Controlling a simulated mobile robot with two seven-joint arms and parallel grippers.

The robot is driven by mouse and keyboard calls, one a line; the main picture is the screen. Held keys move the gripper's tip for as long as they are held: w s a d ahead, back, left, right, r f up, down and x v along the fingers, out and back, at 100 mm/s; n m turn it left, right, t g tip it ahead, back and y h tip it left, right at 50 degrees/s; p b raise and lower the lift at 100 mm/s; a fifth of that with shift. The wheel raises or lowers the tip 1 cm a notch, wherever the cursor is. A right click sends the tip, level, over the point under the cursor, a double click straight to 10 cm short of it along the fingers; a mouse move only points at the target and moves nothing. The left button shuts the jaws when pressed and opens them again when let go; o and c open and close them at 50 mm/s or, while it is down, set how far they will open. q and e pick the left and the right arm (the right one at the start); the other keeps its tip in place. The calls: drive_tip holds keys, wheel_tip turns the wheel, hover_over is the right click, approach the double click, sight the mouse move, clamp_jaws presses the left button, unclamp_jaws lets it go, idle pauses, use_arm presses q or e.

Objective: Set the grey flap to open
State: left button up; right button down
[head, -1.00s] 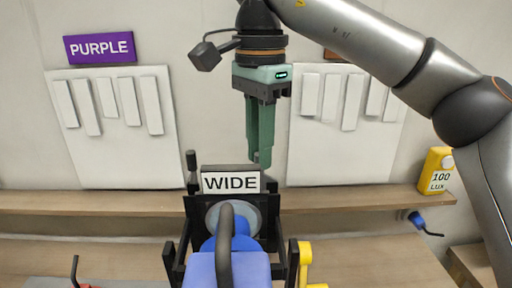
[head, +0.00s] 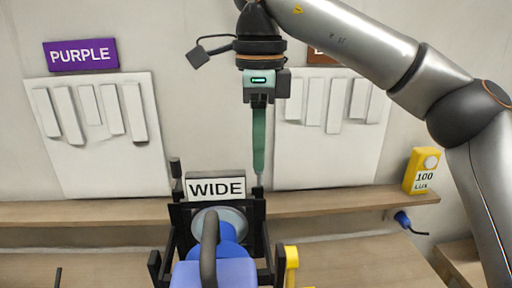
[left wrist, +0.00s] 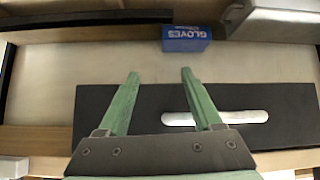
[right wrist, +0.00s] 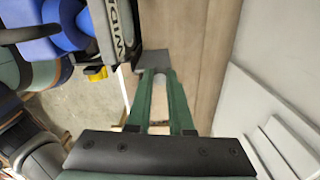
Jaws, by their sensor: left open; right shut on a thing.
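My right gripper (head: 258,176) points straight down in the head view, its fingers one behind the other. Its tips are at the top of the right post of a black frame, beside the WIDE sign (head: 216,189). In the right wrist view, my right gripper (right wrist: 157,72) is shut on a dark grey piece (right wrist: 150,58) at its fingertips. I cannot tell surely whether this piece is the grey flap. My left gripper (left wrist: 159,74) shows only in the left wrist view. It is open and empty over a dark board (left wrist: 262,98) with a long slot.
Pale wall reliefs (head: 72,172) hang behind a wooden shelf (head: 330,206). A blue part with a black handle (head: 209,245) stands before the sign. A yellow 100 LUX box (head: 422,172) is at right. A blue GLOVES box (left wrist: 187,39) lies beyond the left gripper.

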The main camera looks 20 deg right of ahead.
idle(0.4)
drive_tip(key=c, duration=0.8)
unclamp_jaws()
drive_tip(key=shift+r, duration=0.1)
wheel_tip(320, 180, up, 12)
idle(0.5)
drive_tip(key=shift+s, duration=0.1)
idle(0.5)
